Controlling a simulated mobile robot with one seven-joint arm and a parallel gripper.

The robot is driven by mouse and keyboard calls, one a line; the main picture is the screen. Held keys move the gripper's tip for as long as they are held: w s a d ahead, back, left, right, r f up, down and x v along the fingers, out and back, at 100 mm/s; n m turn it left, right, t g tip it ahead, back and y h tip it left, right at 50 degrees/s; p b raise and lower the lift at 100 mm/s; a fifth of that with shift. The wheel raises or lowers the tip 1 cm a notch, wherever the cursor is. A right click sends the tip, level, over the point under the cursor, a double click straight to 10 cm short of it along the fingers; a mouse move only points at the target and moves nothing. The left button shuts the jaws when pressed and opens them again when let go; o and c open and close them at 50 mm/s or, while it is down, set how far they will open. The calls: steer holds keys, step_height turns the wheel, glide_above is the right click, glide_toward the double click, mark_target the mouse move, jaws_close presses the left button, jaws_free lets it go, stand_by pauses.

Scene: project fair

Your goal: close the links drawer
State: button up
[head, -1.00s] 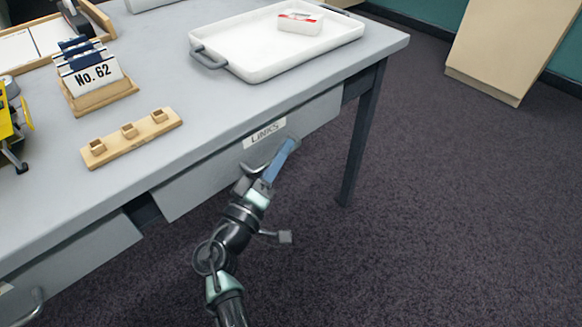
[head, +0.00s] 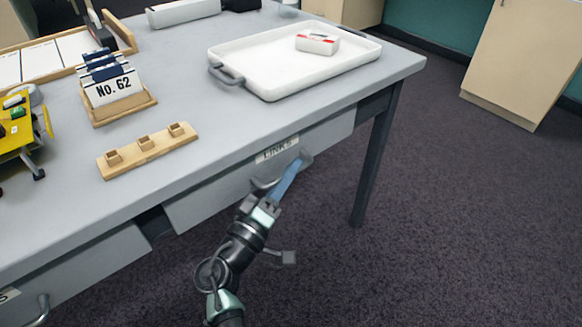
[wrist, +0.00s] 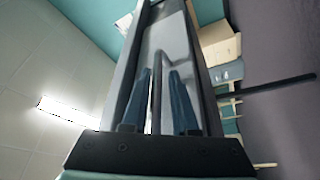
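The links drawer (head: 215,193) is the grey front under the table's right part, with a white "LINKS" label (head: 277,149). Its front sits close under the tabletop edge; I cannot tell whether a small gap remains. Its dark handle (head: 306,158) is partly hidden behind my gripper (head: 292,172), which reaches up to it from below. In the wrist view, the two blue fingers of my gripper (wrist: 160,85) are apart, with the handle bar (wrist: 156,90) between them and a gap showing beside it. The grey drawer front (wrist: 176,45) lies ahead.
On the grey table (head: 215,140) are a white tray (head: 262,85), a wooden peg strip (head: 148,150) and a "No. 62" card stand (head: 125,107). Another drawer (head: 85,275) is at lower left. A table leg (head: 375,165) stands right; open carpet lies beyond.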

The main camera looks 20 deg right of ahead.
steer(key=p+v, duration=0.2)
steer(key=v, duration=1)
steer(key=shift+a, duration=0.1)
